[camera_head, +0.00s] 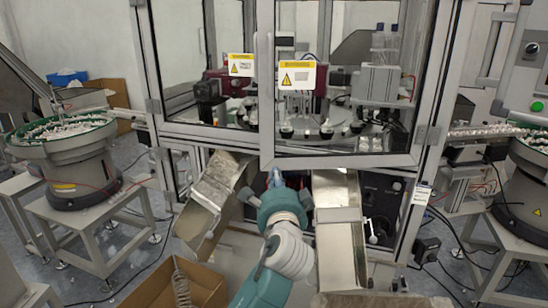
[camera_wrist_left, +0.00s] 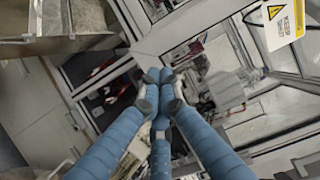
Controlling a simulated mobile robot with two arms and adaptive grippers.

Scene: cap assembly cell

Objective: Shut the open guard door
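The guard has two glazed doors in grey frames. The right guard door (camera_head: 345,161) carries a yellow-and-white warning sign (camera_head: 297,75); its free edge looks slightly nearer to me than the left guard door (camera_head: 215,138), though the gap is hard to judge. My left gripper (camera_head: 275,178) is just below the lower free corner of the right door. Contact cannot be told. In the left wrist view, its blue fingers (camera_wrist_left: 158,78) come together at the tips beside a grey frame (camera_wrist_left: 190,28), with nothing seen between them. My right gripper is out of view.
Metal chutes stand left (camera_head: 215,190) and right (camera_head: 340,235) of my left arm below the doors. A cardboard box (camera_head: 200,283) is at the lower left. Bowl feeders stand at the left (camera_head: 75,160) and right (camera_head: 530,190).

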